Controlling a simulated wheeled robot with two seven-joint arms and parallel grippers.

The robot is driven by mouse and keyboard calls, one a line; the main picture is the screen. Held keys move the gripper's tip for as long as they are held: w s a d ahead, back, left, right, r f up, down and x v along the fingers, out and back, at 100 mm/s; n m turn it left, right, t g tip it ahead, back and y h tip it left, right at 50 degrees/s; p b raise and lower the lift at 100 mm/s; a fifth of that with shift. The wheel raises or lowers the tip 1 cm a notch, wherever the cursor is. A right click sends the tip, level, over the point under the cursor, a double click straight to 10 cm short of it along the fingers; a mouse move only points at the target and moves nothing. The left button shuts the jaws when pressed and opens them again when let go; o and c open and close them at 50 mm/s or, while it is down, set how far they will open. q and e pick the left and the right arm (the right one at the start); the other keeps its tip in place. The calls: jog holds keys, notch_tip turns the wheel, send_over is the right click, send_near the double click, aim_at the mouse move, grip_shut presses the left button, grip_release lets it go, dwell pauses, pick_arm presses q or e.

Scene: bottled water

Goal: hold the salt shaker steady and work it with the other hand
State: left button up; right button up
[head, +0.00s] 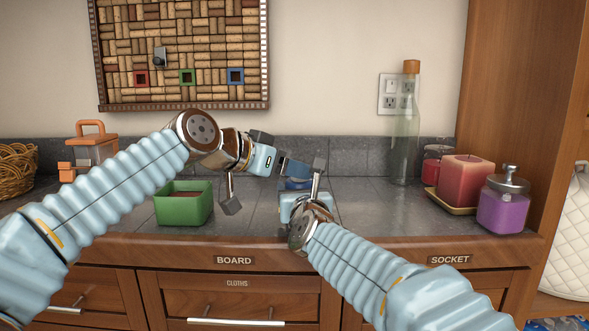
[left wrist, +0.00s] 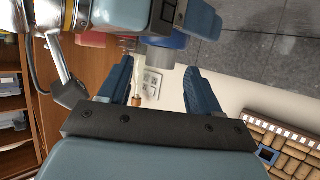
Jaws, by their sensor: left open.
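A small blue round item, likely the salt shaker (head: 297,184), shows only in part behind my right gripper. In the left wrist view, a blue cylinder (left wrist: 166,57) with a greyer section shows beyond my left fingertips, apparently the same item. My left gripper (head: 299,167) is open, pointing right just above it; its two blue fingers (left wrist: 160,78) are apart with nothing clamped between them. My right gripper (head: 298,196) is low at the counter, against or around the blue item. Its fingers are mostly hidden, so its grip cannot be told.
A green box (head: 184,205) stands left of the grippers. An orange-lidded container (head: 95,148) and a basket (head: 17,165) are farther left. A glass bottle (head: 405,135), red candles (head: 466,178) and a purple jar (head: 503,208) stand right. Counter between is clear.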

pick_arm(q)
jog(key=shift+x, duration=1.15)
jog(key=c, duration=1.1)
jog(key=shift+o, duration=0.2)
jog(key=shift+s+d+n+t+y, duration=0.15)
jog(key=shift+d+n+t+y, duration=0.05)
jog(key=shift+n+t+y, duration=0.9)
jog(key=shift+n+y, duration=0.3)
jog(key=shift+n, duration=0.1)
jog(key=shift+a, duration=0.1)
jog(key=o, duration=1.1)
jog(key=shift+c, duration=0.2)
